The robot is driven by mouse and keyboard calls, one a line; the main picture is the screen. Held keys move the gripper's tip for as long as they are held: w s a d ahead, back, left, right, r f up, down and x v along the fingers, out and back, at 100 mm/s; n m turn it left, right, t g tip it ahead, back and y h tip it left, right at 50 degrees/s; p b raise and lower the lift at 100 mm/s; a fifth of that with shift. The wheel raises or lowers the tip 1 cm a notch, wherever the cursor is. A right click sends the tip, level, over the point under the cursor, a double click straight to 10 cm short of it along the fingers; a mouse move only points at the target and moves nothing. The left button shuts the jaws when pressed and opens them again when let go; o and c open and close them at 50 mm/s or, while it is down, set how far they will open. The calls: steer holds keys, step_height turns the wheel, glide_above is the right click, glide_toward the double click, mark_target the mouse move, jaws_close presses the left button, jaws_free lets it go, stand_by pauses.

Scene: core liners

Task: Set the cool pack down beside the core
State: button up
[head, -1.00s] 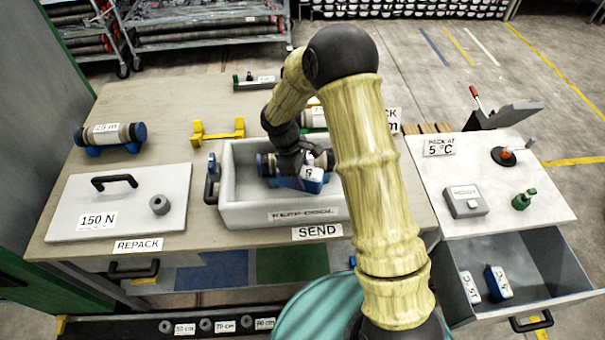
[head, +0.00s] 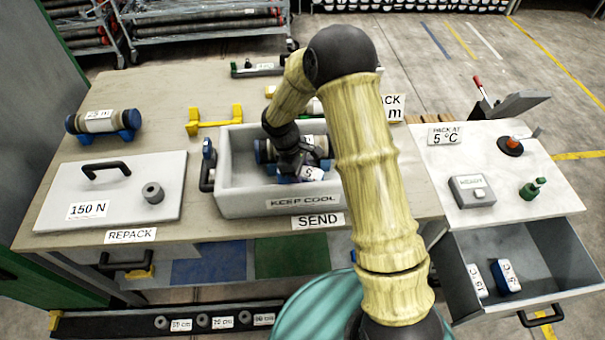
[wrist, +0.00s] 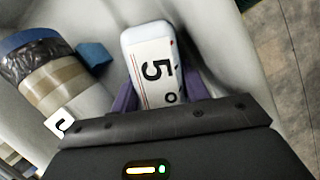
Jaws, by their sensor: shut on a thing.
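The cool pack (head: 313,174), white with blue sides and a "5°" label, is inside the grey "KEEP COOL" box (head: 240,197). My gripper (head: 298,176) reaches down into the box and is shut on the pack. The core (head: 264,150), a tan tube with blue ends, lies in the box behind the pack and is partly hidden by my arm. In the wrist view the core (wrist: 52,80) is left of the pack, with a gap between them. Whether the pack touches the floor is unclear.
A lid marked 150 N (head: 125,205) lies left of the box. Another core (head: 103,121) rests on blue supports at the far left, near a yellow stand (head: 214,122).

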steer(key=shift+f+b, duration=0.3)
steer(key=shift+f, duration=0.25)
stand_by(0.4)
steer(key=o, duration=1.3)
steer(key=shift+o, duration=0.2)
steer(key=b+v, duration=0.1)
steer(key=v, duration=1.6)
steer(key=shift+w+r+b, duration=0.15)
steer(key=shift+r+b, duration=0.1)
steer(key=shift+b, duration=0.1)
